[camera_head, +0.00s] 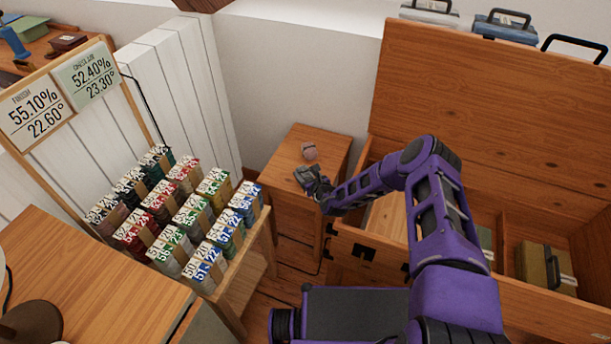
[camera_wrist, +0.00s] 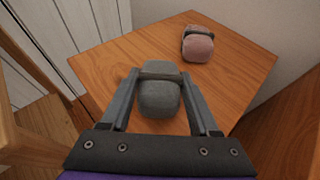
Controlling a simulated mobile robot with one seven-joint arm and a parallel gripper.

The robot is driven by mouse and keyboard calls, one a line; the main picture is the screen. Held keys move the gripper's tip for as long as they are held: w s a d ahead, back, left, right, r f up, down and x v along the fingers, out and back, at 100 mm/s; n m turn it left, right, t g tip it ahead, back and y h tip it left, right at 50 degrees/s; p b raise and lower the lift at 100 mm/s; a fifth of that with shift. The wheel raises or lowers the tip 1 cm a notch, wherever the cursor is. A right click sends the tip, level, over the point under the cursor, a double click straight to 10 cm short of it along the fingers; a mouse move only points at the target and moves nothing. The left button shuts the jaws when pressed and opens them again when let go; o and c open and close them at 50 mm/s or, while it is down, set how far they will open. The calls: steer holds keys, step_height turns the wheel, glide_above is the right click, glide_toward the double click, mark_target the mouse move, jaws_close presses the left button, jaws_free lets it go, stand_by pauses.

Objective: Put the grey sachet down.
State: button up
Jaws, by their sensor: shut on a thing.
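The grey sachet (camera_wrist: 159,98) is between the two fingers of my gripper (camera_wrist: 157,84) in the wrist view. It is a small rounded bag with a darker band across its upper part. My gripper is shut on it, over the top of a small wooden side table (camera_wrist: 225,85). I cannot tell whether the sachet touches the tabletop. In the head view my gripper (camera_head: 312,181) is over the front part of the same table (camera_head: 329,148), and the sachet is hard to make out there.
A pink sachet (camera_wrist: 198,44) with a dark band lies farther back on the tabletop; it also shows in the head view (camera_head: 309,151). A rack of numbered packets (camera_head: 180,215) stands left. A large open wooden chest (camera_head: 470,90) stands right. Bare tabletop surrounds the pink sachet.

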steer(key=o, duration=1.4)
steer(key=shift+f, duration=0.1)
steer(key=shift+c, duration=0.2)
